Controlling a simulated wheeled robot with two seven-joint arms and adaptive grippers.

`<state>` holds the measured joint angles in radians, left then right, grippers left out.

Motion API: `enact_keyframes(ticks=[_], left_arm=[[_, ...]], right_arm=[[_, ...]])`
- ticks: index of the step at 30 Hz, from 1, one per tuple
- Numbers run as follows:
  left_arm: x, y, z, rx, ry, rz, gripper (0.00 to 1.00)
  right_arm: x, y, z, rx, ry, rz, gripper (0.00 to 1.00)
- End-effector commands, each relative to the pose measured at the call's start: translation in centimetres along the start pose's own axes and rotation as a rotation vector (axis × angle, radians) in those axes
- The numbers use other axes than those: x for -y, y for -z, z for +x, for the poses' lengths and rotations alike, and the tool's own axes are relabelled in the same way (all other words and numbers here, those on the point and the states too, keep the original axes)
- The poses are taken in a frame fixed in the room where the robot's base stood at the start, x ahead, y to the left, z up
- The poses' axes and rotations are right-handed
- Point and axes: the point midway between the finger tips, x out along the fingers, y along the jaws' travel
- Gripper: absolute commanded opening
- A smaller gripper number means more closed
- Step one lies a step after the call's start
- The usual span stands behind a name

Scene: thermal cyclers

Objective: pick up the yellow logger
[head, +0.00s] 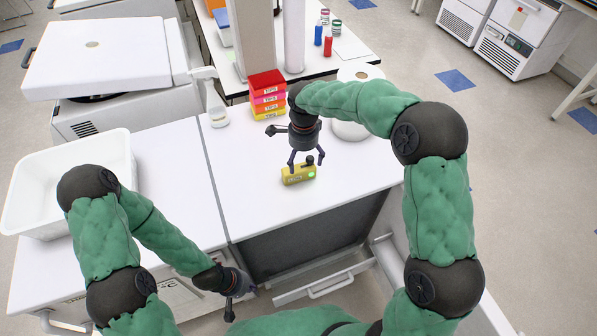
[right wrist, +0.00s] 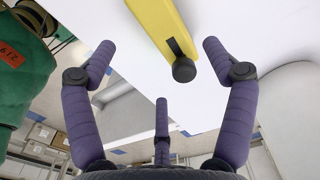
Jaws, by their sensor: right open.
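The yellow logger (head: 299,174) lies on the white bench top near its front edge, with a small green patch on its right end and a black knob on top. In the right wrist view its yellow body (right wrist: 160,22) and black knob (right wrist: 183,69) show between and beyond my fingers. My right gripper (head: 306,159) is open just above the logger, its fingers pointing down. In the right wrist view the right gripper (right wrist: 159,48) has its fingers wide apart with nothing held. My left gripper (head: 241,301) is low at the front, its fingers apart and empty, away from the logger.
Stacked coloured tip boxes (head: 267,94) stand behind the logger. A white round object (head: 352,128) is partly hidden by my right arm. A white tray (head: 117,148) and a lab machine (head: 100,60) are at left. An open drawer (head: 330,284) juts out below the bench front.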

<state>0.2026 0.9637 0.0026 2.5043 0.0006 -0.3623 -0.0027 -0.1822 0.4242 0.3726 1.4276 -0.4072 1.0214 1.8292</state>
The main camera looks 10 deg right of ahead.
Motion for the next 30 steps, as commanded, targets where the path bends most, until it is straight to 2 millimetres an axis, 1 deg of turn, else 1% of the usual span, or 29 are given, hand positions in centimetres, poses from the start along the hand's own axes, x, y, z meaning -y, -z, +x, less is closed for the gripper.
enact_keyframes(ticks=[1, 3, 11, 19, 22, 28, 29, 30], left_arm=[[0.1, 0.0, 0.4, -0.001, 0.000, 0.000, 0.00], [0.2, 0.1, 0.6, -0.001, 0.000, 0.000, 0.00], [0.4, 0.1, 1.0, -0.001, 0.000, 0.000, 0.00], [0.8, 0.2, 2.3, -0.001, 0.000, 0.000, 0.00], [0.8, 0.2, 2.4, -0.001, 0.000, 0.000, 0.00], [0.8, 0.2, 2.3, -0.001, 0.000, 0.000, 0.00], [0.8, 0.2, 2.3, -0.001, 0.000, 0.000, 0.00], [0.8, 0.2, 2.3, -0.001, 0.000, 0.000, 0.00]], right_arm=[[-0.1, 0.0, 1.1, 0.000, -0.005, 0.000, 0.84], [0.0, 0.0, 2.1, 0.000, -0.003, -0.001, 0.84], [0.1, 0.0, 3.7, 0.001, -0.001, -0.001, 0.84], [0.3, 0.1, 7.5, 0.000, -0.002, -0.001, 0.84], [0.3, 0.1, 8.0, 0.000, -0.001, 0.000, 0.84], [0.3, 0.1, 7.9, 0.001, 0.000, 0.000, 0.84], [0.3, 0.1, 7.9, 0.001, 0.000, 0.000, 0.76], [0.3, 0.1, 7.9, 0.001, 0.000, 0.000, 0.65]])
